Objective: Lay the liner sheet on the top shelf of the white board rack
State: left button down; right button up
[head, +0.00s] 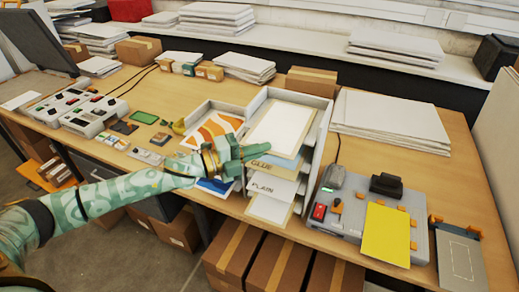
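The white board rack (322,127) stands on the bench near the middle, with stacked shelves; labels GLUE and PLAIN show on lower ones. A white sheet with a tan edge (281,126) lies at its top level; it may be the liner sheet, but I cannot tell for sure. My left gripper (259,150) is at the front left of the rack, its fingertips beside the lower edge of this sheet. Whether the fingers are open or shut on the edge cannot be made out. The arm hides part of the rack's left side. My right gripper is out of view.
A yellow sheet (387,234) lies on the grey laminator (350,207) at right. A stack of white boards (392,118) lies behind it. Printed sheets (213,129) stand left of the rack. Grey control boxes (90,108) sit far left; cartons (272,258) stand below the bench.

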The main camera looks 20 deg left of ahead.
pick_arm(q)
jog(key=shift+f, duration=0.1)
dwell(0.3)
jog(key=c, duration=1.6)
grip_release()
jog(key=b+v, duration=0.2)
jog(key=v, duration=1.4)
jog(key=shift+s+a, duration=0.1)
jog(key=shift+s, duration=0.05)
